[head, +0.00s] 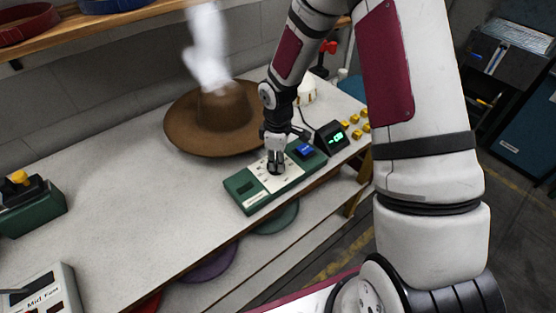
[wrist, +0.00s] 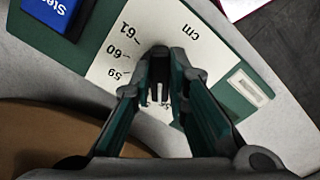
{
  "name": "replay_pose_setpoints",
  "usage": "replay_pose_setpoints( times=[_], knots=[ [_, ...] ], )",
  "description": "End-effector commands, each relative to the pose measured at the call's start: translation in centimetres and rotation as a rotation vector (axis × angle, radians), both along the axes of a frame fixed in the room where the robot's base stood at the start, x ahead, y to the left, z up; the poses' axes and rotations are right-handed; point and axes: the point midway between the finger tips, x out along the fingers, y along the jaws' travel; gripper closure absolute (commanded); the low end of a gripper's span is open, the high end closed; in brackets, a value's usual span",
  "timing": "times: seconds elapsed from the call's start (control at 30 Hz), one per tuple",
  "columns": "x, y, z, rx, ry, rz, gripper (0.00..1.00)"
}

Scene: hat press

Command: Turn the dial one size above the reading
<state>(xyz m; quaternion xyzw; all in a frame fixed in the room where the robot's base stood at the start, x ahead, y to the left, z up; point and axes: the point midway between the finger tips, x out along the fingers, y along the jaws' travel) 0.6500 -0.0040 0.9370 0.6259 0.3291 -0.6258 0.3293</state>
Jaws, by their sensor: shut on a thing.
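The control box (head: 245,187) is green with a white scale plate and lies on the table; it also shows in the wrist view (wrist: 225,103). My gripper (head: 275,167) points down at the plate and is shut on the dial (wrist: 158,50), a dark knob mostly hidden between the fingers (wrist: 160,75). In the wrist view the plate (wrist: 106,72) appears upside down, marked cm, with 59, 60 and 61 readable. The dial's pointer is hidden. A small display (head: 336,138) glows green, its digits too small to read surely.
A blue button (head: 304,151) sits on the box beside my gripper. A brown hat (head: 189,122) lies behind, under a blurred white shape (head: 206,50). Several yellow blocks (head: 356,134) stand right of the display.

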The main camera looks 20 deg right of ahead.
Motion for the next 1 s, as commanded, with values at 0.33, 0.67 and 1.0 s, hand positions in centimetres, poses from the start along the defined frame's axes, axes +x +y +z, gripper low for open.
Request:
replay_pose_setpoints(
  times=[0.33, 0.67, 1.0],
  knots=[
    [-0.07, 0.24, 0.0, 0.0, -0.001, -0.326, 1.0],
    [-0.13, 0.43, -0.01, 0.001, -0.002, -0.639, 1.0],
    [-0.18, 0.6, -0.04, 0.001, -0.002, -0.963, 1.0]
  ],
)
